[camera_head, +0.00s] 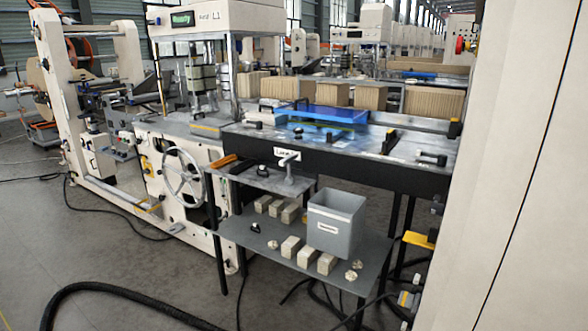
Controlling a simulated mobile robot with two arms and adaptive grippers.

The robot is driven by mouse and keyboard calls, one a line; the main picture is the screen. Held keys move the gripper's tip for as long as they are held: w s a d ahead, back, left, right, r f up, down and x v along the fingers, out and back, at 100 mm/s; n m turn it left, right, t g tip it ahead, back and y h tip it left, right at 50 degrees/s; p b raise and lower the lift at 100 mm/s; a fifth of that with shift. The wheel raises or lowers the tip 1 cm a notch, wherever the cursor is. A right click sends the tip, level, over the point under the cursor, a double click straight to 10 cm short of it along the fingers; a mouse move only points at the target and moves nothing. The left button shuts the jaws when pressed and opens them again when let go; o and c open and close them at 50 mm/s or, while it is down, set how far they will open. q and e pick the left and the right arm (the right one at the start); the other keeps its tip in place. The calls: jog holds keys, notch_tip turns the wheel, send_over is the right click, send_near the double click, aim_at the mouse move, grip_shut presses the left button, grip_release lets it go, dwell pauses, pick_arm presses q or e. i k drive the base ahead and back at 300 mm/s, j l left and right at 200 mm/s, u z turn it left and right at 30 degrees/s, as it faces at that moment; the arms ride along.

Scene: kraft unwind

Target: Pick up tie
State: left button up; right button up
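I cannot make out a thing that is clearly a tie. A grey T-shaped part (289,168) stands on the small upper shelf (250,184) at the front of the machine. Small dark parts, one of them a knob (262,171), lie beside it. A grey bin (335,224) with a white label stands on the lower shelf (262,240); its inside is mostly hidden. Neither of my grippers shows in this view.
Several pale blocks (291,247) and small round pieces (273,244) lie around the bin. A handwheel (184,177) is at the shelf's left. A thick black hose (120,290) lies on the floor. A large beige panel (520,170) closes off the right side. Floor at left front is open.

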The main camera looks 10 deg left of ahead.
aim_at(263, 168)
jog(key=i+j+z, duration=0.15)
jog(key=i+j, duration=0.15)
jog(key=i+j+z, duration=0.2)
jog(key=j, duration=0.2)
jog(key=i+j+z, duration=0.15)
jog(key=i+j, duration=0.15)
jog(key=i+j+z, duration=0.2)
jog(key=j, duration=0.35)
